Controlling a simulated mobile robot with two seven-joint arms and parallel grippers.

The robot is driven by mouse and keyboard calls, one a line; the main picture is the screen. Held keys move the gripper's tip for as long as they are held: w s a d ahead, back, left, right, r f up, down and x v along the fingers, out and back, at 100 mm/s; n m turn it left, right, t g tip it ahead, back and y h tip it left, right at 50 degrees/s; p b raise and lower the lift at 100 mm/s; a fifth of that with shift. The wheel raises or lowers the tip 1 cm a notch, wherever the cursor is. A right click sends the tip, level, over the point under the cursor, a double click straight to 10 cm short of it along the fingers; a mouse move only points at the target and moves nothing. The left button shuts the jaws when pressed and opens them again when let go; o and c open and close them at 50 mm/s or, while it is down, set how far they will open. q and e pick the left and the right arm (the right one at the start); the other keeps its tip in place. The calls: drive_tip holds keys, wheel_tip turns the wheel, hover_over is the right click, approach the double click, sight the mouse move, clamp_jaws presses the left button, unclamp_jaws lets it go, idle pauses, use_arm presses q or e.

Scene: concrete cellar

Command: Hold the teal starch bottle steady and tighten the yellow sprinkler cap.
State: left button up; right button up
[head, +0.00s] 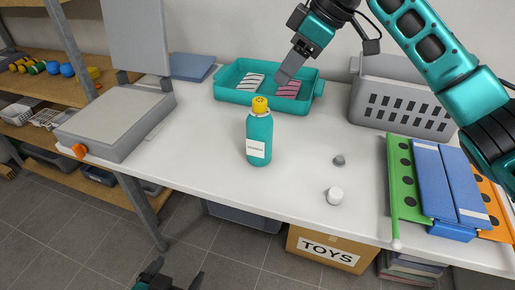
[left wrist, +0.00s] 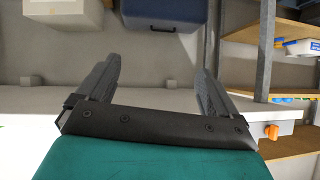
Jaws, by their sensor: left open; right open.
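The teal starch bottle (head: 258,133) stands upright on the white table, with a white label on its front. The yellow sprinkler cap (head: 259,105) sits on top of it; how tight it is cannot be told. My left gripper (head: 174,272) is open and low at the bottom edge of the head view, in front of the table and well apart from the bottle. In the left wrist view its fingers (left wrist: 158,85) are spread with nothing between them. My right gripper (head: 286,72) is open, up over the teal tray, behind and right of the bottle, touching neither bottle nor cap.
A teal tray (head: 228,95) with folded cloths stands behind the bottle, a grey basket (head: 405,118) at back right. A small grey piece (head: 339,160) and a white cap-like piece (head: 335,196) lie right of the bottle. A grey press (head: 115,125) stands left; folding boards (head: 408,190) lie right.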

use_arm(q)
drive_tip(key=w+a+r+m+t, duration=0.2)
drive_tip(key=w+r+m+t, duration=0.2)
drive_tip(key=w+r+m, duration=0.55)
drive_tip(key=w+a+r+m+t, duration=0.2)
drive_tip(key=w+r+m+t, duration=0.3)
drive_tip(key=r+m, duration=0.75)
drive_tip(key=m+g, duration=0.2)
drive_tip(key=m, duration=1)
approach(259, 138)
drive_tip(key=f, duration=0.1)
drive_tip(key=a+f, duration=0.1)
drive_tip(key=shift+w+f+h, duration=0.3)
drive_tip(key=shift+h, duration=0.1)
drive_tip(key=shift+w+d, duration=0.1)
drive_tip(key=shift+d, duration=0.05)
drive_tip(key=w, duration=0.4)
drive_tip(key=w+d, duration=0.1)
drive_tip(key=w, duration=0.3)
drive_tip(key=w+d, duration=0.1)
drive_tip(key=w, duration=0.3)
drive_tip(key=shift+w, duration=0.15)
